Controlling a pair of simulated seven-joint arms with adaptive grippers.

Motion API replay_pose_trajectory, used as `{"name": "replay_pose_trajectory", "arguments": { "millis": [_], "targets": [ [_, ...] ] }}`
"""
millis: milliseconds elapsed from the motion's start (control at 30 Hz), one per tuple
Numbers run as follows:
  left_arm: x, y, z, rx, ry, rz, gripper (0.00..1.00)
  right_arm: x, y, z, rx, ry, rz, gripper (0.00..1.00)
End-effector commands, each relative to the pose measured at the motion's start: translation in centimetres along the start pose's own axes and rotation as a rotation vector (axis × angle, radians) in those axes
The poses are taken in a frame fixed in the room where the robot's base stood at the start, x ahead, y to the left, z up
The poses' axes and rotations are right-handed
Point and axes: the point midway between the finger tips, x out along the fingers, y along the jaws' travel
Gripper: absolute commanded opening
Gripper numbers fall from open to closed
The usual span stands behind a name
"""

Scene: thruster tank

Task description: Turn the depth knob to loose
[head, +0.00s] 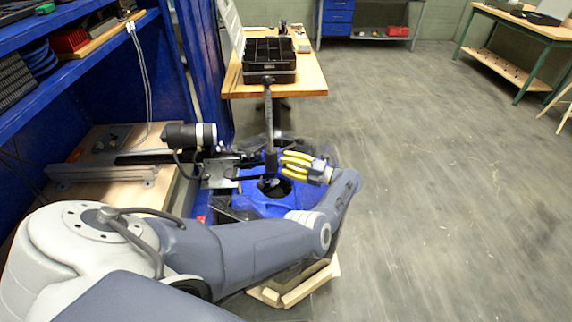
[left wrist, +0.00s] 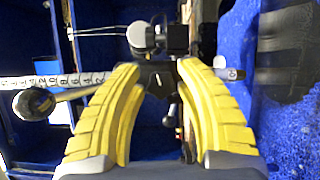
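In the left wrist view a small dark knob (left wrist: 158,82) with a short white mark lies between the yellow fingertips; I take it for the depth knob. My left gripper (left wrist: 160,68) has its fingers apart, one on each side of the knob; I cannot tell whether they touch it. In the head view my left gripper (head: 282,164) points left at the dark clamp assembly (head: 222,168) above the blue tank (head: 262,203). The knob is too small to make out there. My right gripper is not in view.
A white numbered scale (left wrist: 60,80) and a lever with a round dark end (left wrist: 34,104) are close to the left finger. A dark upright shaft (head: 269,120) stands left of my gripper. A workbench (head: 306,75) with a black tray (head: 268,62) is behind. Open floor lies right.

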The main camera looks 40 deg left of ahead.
Motion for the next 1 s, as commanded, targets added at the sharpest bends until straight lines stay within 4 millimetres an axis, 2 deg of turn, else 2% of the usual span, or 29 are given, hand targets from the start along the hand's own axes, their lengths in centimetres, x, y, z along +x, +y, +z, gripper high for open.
{"name": "replay_pose_trajectory", "arguments": {
  "millis": [33, 100, 567, 1000],
  "targets": [
    [0.00, -0.03, -0.02, 0.000, 0.000, 0.000, 0.41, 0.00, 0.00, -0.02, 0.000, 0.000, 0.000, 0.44],
    [0.00, -0.04, -0.04, 0.000, 0.001, 0.000, 0.49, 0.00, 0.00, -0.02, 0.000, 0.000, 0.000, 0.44],
    [-0.03, -0.05, -0.08, 0.049, 0.002, -0.023, 0.50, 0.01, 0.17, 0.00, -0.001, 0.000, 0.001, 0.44],
    [-0.02, -0.11, -0.07, 0.374, 0.001, -0.156, 0.50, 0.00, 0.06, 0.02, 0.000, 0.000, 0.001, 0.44]
  ]
}}
